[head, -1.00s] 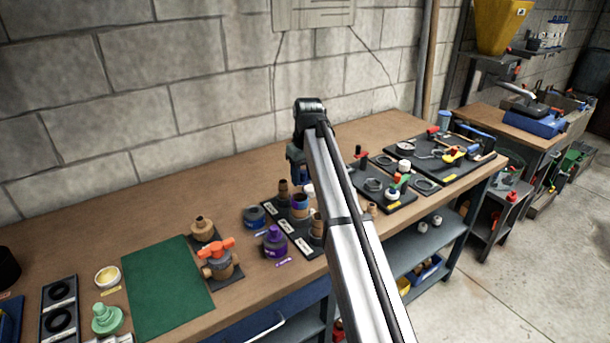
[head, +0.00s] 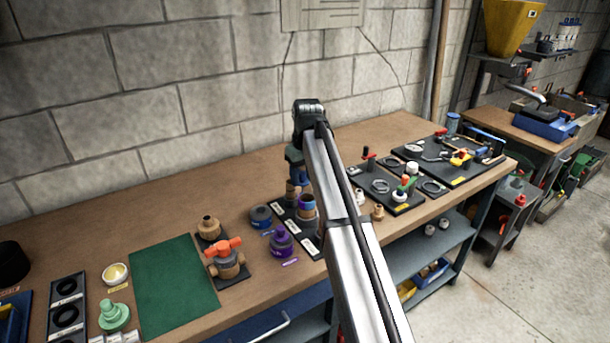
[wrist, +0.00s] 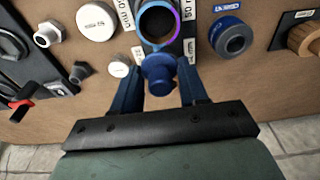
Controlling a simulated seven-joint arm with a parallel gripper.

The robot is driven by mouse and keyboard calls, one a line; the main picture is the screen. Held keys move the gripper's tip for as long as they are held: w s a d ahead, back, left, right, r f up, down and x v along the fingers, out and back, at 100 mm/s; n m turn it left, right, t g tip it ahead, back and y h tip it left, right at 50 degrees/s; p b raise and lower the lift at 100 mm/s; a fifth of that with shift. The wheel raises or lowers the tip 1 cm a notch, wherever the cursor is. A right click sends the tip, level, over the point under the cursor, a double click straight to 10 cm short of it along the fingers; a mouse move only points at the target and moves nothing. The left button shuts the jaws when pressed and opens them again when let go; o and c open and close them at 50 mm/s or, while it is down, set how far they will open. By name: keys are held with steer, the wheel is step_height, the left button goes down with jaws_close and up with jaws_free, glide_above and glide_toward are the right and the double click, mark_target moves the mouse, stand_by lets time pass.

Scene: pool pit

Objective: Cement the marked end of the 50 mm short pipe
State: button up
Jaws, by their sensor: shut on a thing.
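My gripper (wrist: 160,92) is shut on a blue dauber (wrist: 158,76), a knob-like piece between its blue fingertips. Just beyond it in the wrist view is the short pipe (wrist: 143,24), open end facing the camera. Its rim is coloured, part blue and part purple. The dauber overlaps the pipe's near side; I cannot tell whether they touch. In the head view the pipe (head: 306,207) stands in a labelled black rack, with my gripper (head: 297,178) at its back. The blue cement can (wrist: 231,37) is at right in the wrist view; it also shows in the head view (head: 260,217).
A purple can (head: 281,244) stands left of the black rack (head: 309,243). An orange-handled valve (head: 226,260) and green mat (head: 172,288) lie further left. Trays of fittings (head: 405,209) are at right. White and grey fittings (wrist: 97,21) lie left in the wrist view.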

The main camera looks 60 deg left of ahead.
steer(key=shift+s, duration=0.5)
steer(key=shift+s+d, duration=0.1)
steer(key=shift+s, duration=0.1)
steer(key=shift+s, duration=0.25)
steer(key=shift+d, duration=0.1)
steer(key=shift+s+d, duration=0.15)
steer(key=shift+s, duration=0.2)
steer(key=shift+s+d, duration=0.1)
steer(key=shift+s+d, duration=0.2)
steer(key=shift+d, duration=0.05)
steer(key=shift+s+d, duration=0.1)
steer(key=shift+d, duration=0.05)
